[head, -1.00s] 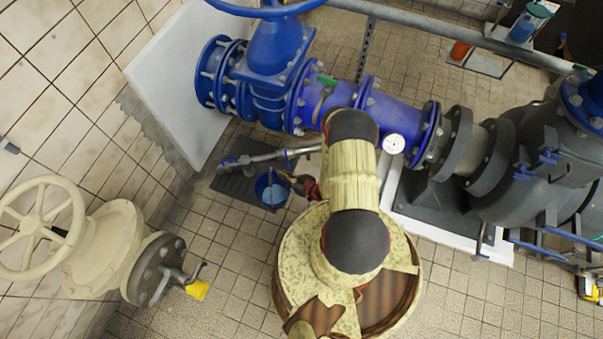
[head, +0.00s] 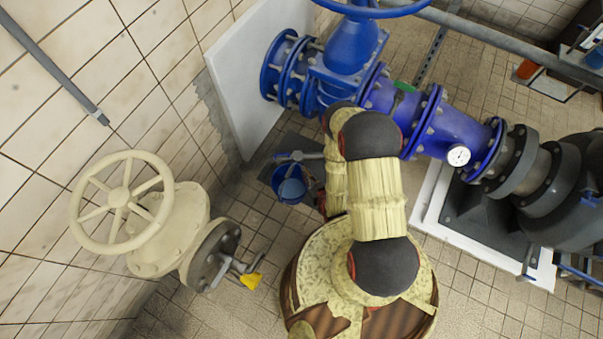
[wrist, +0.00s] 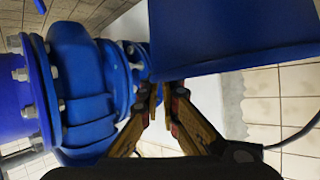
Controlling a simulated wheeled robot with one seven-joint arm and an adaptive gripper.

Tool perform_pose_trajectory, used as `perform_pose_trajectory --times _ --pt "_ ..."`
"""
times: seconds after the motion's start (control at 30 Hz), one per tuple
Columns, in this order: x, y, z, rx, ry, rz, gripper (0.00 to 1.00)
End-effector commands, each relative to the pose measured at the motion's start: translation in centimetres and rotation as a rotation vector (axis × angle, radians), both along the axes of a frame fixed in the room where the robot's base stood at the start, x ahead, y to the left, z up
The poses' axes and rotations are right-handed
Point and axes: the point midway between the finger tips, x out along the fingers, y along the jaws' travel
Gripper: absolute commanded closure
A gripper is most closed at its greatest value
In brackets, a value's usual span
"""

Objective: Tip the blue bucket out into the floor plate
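The blue bucket (head: 289,187) appears in the head view left of my arm, with its mouth up and light blue contents visible inside. In the wrist view the bucket (wrist: 235,40) fills the upper right, its wall close to the camera. My gripper (wrist: 165,92) has its two fingertips close together at the bucket's edge and seems shut on it. In the head view my gripper (head: 309,184) is small and partly hidden by my arm. The dark floor plate (head: 270,169) lies behind and below the bucket, partly covered by it. I cannot tell the bucket's height above the floor.
A blue pipe and valve (head: 350,60) stand behind the plate. A white panel (head: 245,85) leans by the wall. Tiled floor is free left of my base.

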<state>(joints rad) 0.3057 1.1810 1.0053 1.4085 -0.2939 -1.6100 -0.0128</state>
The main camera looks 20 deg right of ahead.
Motion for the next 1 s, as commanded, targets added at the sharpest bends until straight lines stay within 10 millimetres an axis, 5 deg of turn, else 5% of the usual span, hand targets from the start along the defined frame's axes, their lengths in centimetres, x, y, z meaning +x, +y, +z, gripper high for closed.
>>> perform_pose_trajectory --times 1.0 --pt "2.7 -3.4 -1.7 0.460 0.357 0.000 1.00"
